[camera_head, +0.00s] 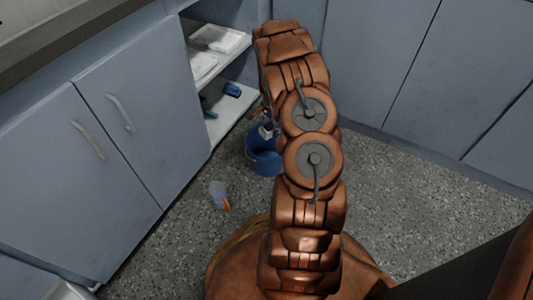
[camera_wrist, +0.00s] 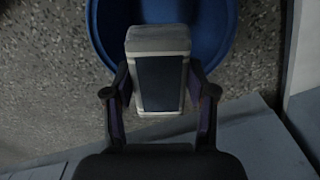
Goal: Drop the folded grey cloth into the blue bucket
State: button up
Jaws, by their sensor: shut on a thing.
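The blue bucket (camera_head: 262,162) stands on the speckled floor beside the open shelf unit, partly hidden behind my arm in the head view. In the wrist view its blue rim and inside (camera_wrist: 221,40) fill the top middle. My gripper (camera_wrist: 160,88) is shut on a block-shaped grey thing, which I take to be the folded grey cloth (camera_wrist: 158,40). It has a light grey end and a dark face between the fingers. The held cloth overlaps the bucket opening in the wrist view; its height above the bucket is hard to judge. In the head view my arm mostly hides the gripper.
A small pale bottle with an orange part (camera_head: 219,195) is on the floor left of the bucket. An open shelf (camera_head: 232,108) holds white items and a blue object (camera_head: 232,89). Grey-blue cabinets (camera_head: 130,110) line the left and back. Floor to the right is clear.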

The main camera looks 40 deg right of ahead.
jog(key=o, duration=1.2)
jog(key=shift+r, duration=0.1)
notch_tip(320, 180, up, 12)
jog(key=shift+f, duration=0.1)
dwell(0.3)
